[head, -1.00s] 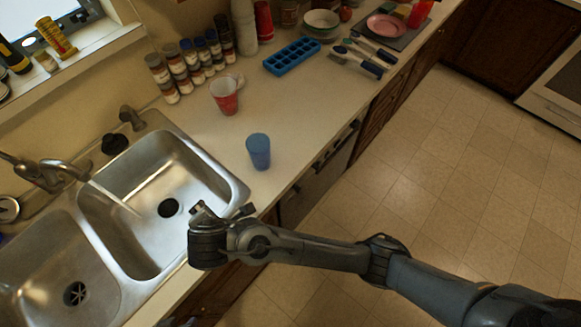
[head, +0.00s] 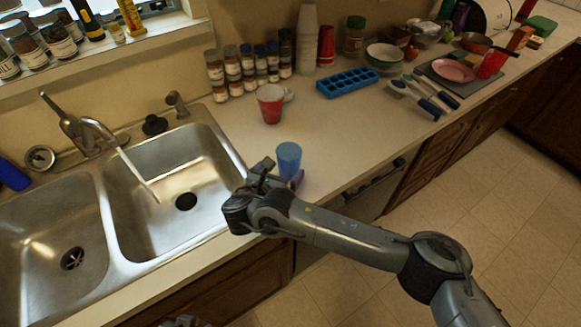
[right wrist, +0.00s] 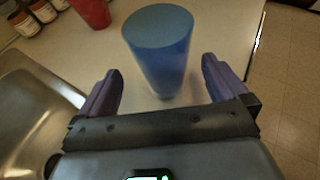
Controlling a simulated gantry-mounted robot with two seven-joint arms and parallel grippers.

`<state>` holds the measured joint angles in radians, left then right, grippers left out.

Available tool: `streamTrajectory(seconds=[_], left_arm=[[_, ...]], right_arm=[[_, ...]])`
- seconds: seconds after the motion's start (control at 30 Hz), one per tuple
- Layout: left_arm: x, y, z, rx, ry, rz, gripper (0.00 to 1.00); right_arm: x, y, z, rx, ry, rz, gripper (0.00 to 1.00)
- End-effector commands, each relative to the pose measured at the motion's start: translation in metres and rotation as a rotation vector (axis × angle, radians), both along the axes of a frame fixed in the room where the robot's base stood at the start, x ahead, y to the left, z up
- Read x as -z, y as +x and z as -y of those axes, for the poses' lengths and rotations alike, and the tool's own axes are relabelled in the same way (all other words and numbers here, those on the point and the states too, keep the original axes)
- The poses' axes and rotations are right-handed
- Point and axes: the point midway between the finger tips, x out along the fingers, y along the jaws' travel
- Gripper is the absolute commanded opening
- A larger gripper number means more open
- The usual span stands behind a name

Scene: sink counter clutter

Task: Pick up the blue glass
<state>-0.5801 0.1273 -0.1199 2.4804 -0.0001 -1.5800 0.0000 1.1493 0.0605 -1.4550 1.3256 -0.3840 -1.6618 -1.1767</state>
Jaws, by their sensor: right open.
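The blue glass (head: 289,158) stands upright on the counter, just right of the sink's right basin. In the right wrist view the blue glass (right wrist: 160,50) stands ahead of and between the two fingers. My right gripper (head: 282,174) is at the counter's front edge beside the glass, and its lower part hides the glass's base in the head view. In the right wrist view my right gripper (right wrist: 163,88) is open, with a finger on each side and clear space to the glass.
A red cup (head: 270,105) stands behind the glass. Several spice jars (head: 247,72) line the wall. A blue ice tray (head: 347,82) and utensils (head: 425,97) lie to the right. The steel sink (head: 170,170) is at left. Counter right of the glass is clear.

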Motion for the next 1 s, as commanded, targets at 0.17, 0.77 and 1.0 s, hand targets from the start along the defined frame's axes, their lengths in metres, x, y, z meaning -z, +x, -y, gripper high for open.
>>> streamTrajectory(seconds=[0.17,0.77,1.0], left_arm=[[0.000,0.000,0.001,-0.002,-0.003,0.001,0.41],[0.000,0.000,0.003,-0.008,-0.012,0.000,0.41],[0.001,0.000,0.001,-0.003,-0.004,0.000,0.41]], right_arm=[[0.004,0.008,0.004,0.000,0.000,0.000,1.00],[0.027,0.049,0.026,0.000,0.002,0.000,1.00],[0.027,0.048,0.026,-0.001,0.003,0.000,0.91]])
